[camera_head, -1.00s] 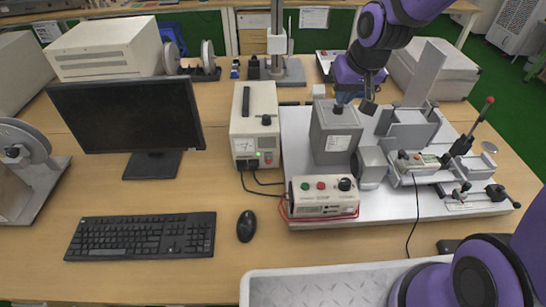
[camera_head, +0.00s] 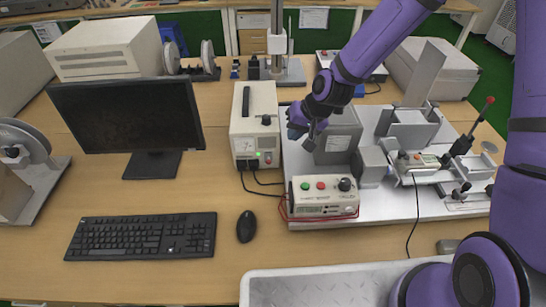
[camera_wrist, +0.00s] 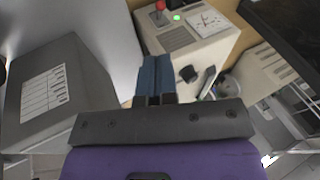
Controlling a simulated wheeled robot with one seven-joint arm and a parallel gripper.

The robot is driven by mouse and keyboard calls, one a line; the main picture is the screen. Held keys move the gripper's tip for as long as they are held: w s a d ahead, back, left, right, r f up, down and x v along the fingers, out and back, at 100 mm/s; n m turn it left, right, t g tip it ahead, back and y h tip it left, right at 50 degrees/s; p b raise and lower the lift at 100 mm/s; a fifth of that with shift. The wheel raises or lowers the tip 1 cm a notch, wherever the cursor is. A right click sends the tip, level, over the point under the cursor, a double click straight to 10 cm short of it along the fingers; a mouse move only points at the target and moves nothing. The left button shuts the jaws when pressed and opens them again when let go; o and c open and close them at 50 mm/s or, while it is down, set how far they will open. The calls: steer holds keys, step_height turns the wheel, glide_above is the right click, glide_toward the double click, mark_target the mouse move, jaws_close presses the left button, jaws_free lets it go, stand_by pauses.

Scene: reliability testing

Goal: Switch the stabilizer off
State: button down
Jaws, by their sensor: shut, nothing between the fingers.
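The stabilizer seems to be the beige box (camera_head: 255,105) with a dark handle and knob on top. In the wrist view the box (camera_wrist: 205,50) is at the upper right, with the red switch (camera_wrist: 160,12), lit green light (camera_wrist: 177,17) and dial (camera_wrist: 208,22) visible. My gripper (camera_head: 293,131) is just right of the box in the head view. In the wrist view its blue fingers (camera_wrist: 156,62) are together and empty, beside the box. I cannot tell whether they touch it.
A grey metal box (camera_head: 335,145) stands close right of my gripper, on a light plate (camera_head: 300,170). A control box (camera_head: 322,195) with red and green buttons sits in front, with cables nearby. A monitor (camera_head: 130,115), keyboard (camera_head: 140,236) and mouse (camera_head: 246,226) are to the left.

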mark_target(270, 161)
steer(key=shift+f, duration=0.15)
steer(key=x, duration=1.3)
steer(key=shift+w+a+f, duration=0.15)
steer(key=shift+a+f, duration=0.05)
steer(key=shift+f, duration=0.15)
steer(key=shift+f+t, duration=0.1)
steer(key=shift+t, duration=0.2)
